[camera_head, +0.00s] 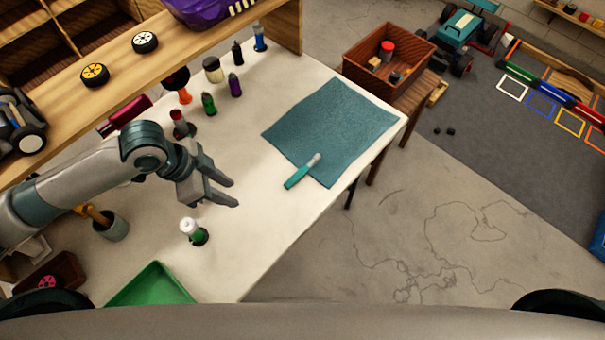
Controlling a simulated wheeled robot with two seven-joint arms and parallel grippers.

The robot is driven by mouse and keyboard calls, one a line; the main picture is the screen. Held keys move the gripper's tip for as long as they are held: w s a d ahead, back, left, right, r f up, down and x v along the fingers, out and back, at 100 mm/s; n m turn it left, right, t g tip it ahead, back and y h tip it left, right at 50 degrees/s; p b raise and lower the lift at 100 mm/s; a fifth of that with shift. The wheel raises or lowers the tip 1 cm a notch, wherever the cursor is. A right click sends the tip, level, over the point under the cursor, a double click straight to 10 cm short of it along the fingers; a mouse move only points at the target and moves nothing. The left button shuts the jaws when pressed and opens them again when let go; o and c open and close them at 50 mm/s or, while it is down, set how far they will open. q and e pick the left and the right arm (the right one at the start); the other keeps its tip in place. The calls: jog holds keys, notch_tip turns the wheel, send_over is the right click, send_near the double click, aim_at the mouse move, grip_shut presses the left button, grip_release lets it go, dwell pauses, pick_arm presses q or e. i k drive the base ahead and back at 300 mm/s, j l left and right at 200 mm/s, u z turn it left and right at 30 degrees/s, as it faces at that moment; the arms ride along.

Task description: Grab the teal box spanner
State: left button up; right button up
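The teal box spanner (299,174) has a teal handle and a pale metal end. It lies on the lower edge of a teal cloth mat (331,127), its handle end reaching toward the bare table. My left gripper (236,194) is open and empty above the white table, to the left of the spanner and apart from it. Its two fingers point right. My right gripper is not in the view.
A green and white bottle (192,231) stands just below my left gripper. Several small bottles stand behind it, below a wooden shelf (120,85). A green tray (151,288) sits at the front. The white table (262,215) is bare between gripper and spanner.

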aim_at(300, 174)
jog(key=k+l, duration=0.25)
jog(key=k, duration=0.2)
jog(key=k+l, duration=0.3)
jog(key=k, duration=0.15)
jog(key=k+l, duration=0.25)
jog(key=k, duration=0.15)
